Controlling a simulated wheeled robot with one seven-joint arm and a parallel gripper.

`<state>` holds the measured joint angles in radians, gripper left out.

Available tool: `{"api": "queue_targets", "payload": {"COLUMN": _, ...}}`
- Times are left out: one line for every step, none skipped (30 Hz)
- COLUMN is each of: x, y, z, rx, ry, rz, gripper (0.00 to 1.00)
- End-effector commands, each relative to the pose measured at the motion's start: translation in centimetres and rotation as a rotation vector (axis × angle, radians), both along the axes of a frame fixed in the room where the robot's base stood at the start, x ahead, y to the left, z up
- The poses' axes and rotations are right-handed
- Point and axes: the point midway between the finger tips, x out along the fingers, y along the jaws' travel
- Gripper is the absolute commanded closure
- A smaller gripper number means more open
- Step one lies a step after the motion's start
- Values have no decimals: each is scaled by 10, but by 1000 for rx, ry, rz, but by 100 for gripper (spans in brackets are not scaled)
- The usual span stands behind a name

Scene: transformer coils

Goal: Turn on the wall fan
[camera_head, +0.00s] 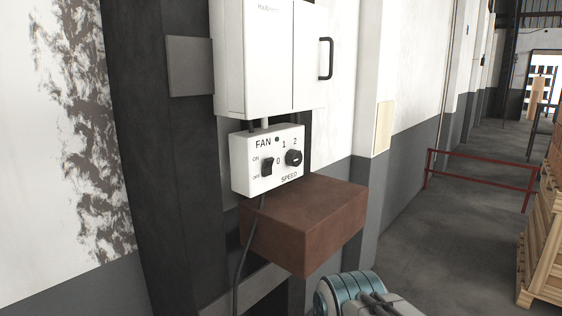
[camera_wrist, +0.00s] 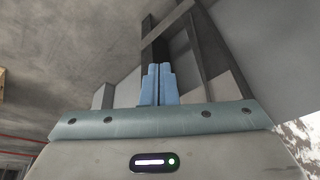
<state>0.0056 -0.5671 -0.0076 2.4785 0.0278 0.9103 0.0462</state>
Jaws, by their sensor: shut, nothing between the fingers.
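A white fan control box (camera_head: 267,160) is mounted on the wall in the head view. It is marked FAN, ON, OFF and SPEED. A black rocker switch (camera_head: 266,167) sits at its left, beside the ON and OFF marks. The fan itself is not in view. My gripper (camera_wrist: 158,84) shows in the wrist view with its two blue fingers together and nothing between them. Its fingertips are away from the control box, which the wrist view does not show.
A brown block (camera_head: 304,222) juts out below the control box. A white cabinet (camera_head: 270,58) with a black handle hangs above it. A black cable (camera_head: 243,255) runs down from the box. A red rail (camera_head: 480,170) and wooden pallets (camera_head: 545,240) stand right, with open floor between.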

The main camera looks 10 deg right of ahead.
Motion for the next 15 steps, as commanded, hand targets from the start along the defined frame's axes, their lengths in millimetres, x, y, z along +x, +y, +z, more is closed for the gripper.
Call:
{"api": "queue_targets", "payload": {"x": 6, "y": 0, "z": 4, "rx": 43, "ry": -2, "rz": -65, "gripper": 100}}
{"api": "queue_targets", "payload": {"x": 11, "y": 0, "z": 8, "rx": 80, "ry": -4, "rz": -118, "gripper": 100}}
{"api": "queue_targets", "payload": {"x": 19, "y": 0, "z": 15, "rx": 140, "ry": -6, "rz": -204, "gripper": 100}}
{"api": "queue_targets", "payload": {"x": 25, "y": 0, "z": 22, "rx": 191, "ry": -5, "rz": -276, "gripper": 100}}
{"api": "queue_targets", "payload": {"x": 32, "y": 0, "z": 29, "rx": 250, "ry": -4, "rz": -358, "gripper": 100}}
{"api": "queue_targets", "payload": {"x": 43, "y": -1, "z": 40, "rx": 335, "ry": 0, "rz": -470, "gripper": 100}}
{"api": "queue_targets", "payload": {"x": 51, "y": -2, "z": 49, "rx": 401, "ry": 4, "rz": -558, "gripper": 100}}
{"api": "queue_targets", "payload": {"x": 59, "y": -3, "z": 58, "rx": 469, "ry": 11, "rz": -646, "gripper": 100}}
{"api": "queue_targets", "payload": {"x": 70, "y": -6, "z": 71, "rx": 562, "ry": 21, "rz": -760, "gripper": 100}}
{"api": "queue_targets", "payload": {"x": 78, "y": -8, "z": 81, "rx": 630, "ry": 32, "rz": -842, "gripper": 100}}
{"api": "queue_targets", "payload": {"x": 86, "y": -11, "z": 91, "rx": 700, "ry": 43, "rz": -923, "gripper": 100}}
{"api": "queue_targets", "payload": {"x": 96, "y": -15, "z": 105, "rx": 792, "ry": 63, "rz": -1026, "gripper": 100}}
{"api": "queue_targets", "payload": {"x": 103, "y": -19, "z": 116, "rx": 861, "ry": 78, "rz": -1101, "gripper": 100}}
{"api": "queue_targets", "payload": {"x": 110, "y": -23, "z": 127, "rx": 931, "ry": 97, "rz": -1172, "gripper": 100}}
{"api": "queue_targets", "payload": {"x": 120, "y": -29, "z": 142, "rx": 1023, "ry": 124, "rz": -1266, "gripper": 100}}
